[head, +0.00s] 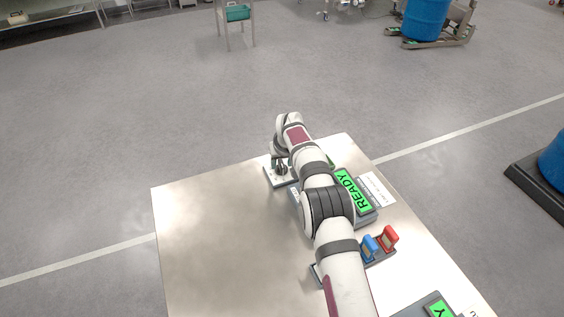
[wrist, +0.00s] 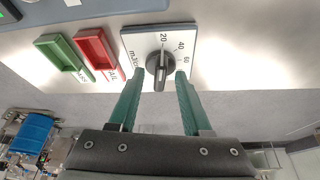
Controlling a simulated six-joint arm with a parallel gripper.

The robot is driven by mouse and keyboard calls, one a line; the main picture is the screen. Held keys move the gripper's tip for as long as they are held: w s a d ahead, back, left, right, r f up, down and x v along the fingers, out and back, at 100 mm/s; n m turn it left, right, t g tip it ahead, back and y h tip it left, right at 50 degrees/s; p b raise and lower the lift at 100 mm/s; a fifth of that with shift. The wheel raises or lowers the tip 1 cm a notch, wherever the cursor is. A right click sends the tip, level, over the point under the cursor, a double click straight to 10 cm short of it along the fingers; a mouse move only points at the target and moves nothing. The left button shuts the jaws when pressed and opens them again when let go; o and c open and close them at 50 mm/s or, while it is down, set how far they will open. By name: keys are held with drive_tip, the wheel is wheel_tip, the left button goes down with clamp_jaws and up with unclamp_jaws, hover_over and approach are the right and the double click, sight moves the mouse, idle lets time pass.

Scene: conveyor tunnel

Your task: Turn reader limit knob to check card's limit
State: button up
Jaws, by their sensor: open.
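The knob (wrist: 159,68) is black and round with a raised grip, on a white dial plate (wrist: 184,33) marked 20, 40 and 60. In the wrist view its light mark seems to point up near the 20. My gripper (wrist: 160,75) is open, its two green fingers on either side of the knob; I cannot tell whether they touch it. In the head view the dial plate (head: 272,178) is at the far edge of the table, partly covered by my gripper. A white card (head: 376,190) with unreadable small text lies beside a reader (head: 354,190) showing READY in green.
A green tray (wrist: 63,52) and a red tray (wrist: 97,52) sit left of the dial in the wrist view. A blue block (head: 369,247) and a red block (head: 389,238) stand right of my arm. A second green-screened unit (head: 436,307) is at the front. The table's left side (head: 215,240) is clear.

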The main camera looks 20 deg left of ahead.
clamp_jaws()
idle(0.3)
drive_tip(key=shift+a+m+t+h, duration=0.2)
drive_tip(key=shift+m+h, duration=0.35)
drive_tip(key=shift+m, duration=0.95)
drive_tip(key=shift+a+m+t+h, duration=0.1)
drive_tip(key=shift+m+t+h, duration=0.35)
drive_tip(key=shift+m, duration=1.05)
unclamp_jaws()
drive_tip(key=shift+s, duration=0.1)
drive_tip(key=shift+r, duration=0.1)
drive_tip(key=v, duration=1.5)
drive_tip(key=shift+a+r, duration=0.2)
drive_tip(key=shift+r, duration=0.2)
